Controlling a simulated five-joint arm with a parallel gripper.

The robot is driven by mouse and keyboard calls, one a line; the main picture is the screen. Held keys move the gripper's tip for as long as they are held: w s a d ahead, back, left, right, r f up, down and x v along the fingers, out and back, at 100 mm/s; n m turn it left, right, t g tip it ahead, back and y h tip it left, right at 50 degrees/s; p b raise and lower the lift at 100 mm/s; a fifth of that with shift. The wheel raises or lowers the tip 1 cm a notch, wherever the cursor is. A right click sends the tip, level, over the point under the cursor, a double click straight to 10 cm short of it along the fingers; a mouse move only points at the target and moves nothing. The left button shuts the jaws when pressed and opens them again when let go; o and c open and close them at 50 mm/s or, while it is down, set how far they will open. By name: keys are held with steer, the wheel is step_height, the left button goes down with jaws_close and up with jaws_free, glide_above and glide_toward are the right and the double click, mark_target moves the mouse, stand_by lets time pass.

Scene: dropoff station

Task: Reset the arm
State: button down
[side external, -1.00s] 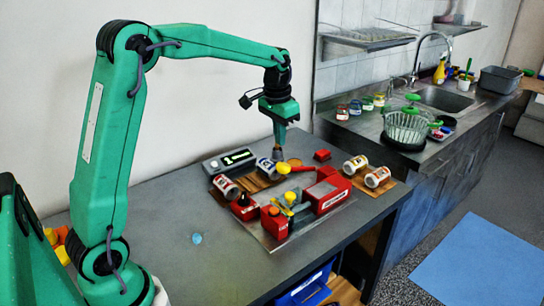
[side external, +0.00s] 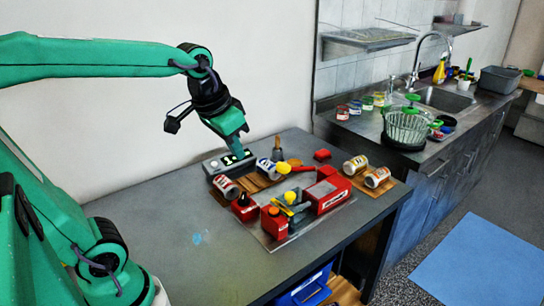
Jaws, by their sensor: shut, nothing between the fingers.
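My green arm reaches in from the left, and my gripper (side external: 240,151) hangs from its dark wrist, tilted down and to the right. Its tip is shut and empty. In the picture it overlaps the grey panel with a lit display (side external: 226,163); I cannot tell how far above it is. To its right stands a small grey tool with a wooden handle (side external: 278,150), apart from my gripper.
On the grey table (side external: 160,240) are a red machine (side external: 327,192), a red bottle (side external: 245,207), labelled cans (side external: 355,165) and a red block (side external: 322,155). The table's left part is mostly clear. A sink counter (side external: 415,160) stands at the right.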

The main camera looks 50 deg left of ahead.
steer(key=s+d+f+t, duration=0.1)
steer(key=s+d+f, duration=0.1)
steer(key=s, duration=0.5)
steer(key=shift+s+f, duration=0.4)
steer(key=shift+f, duration=0.05)
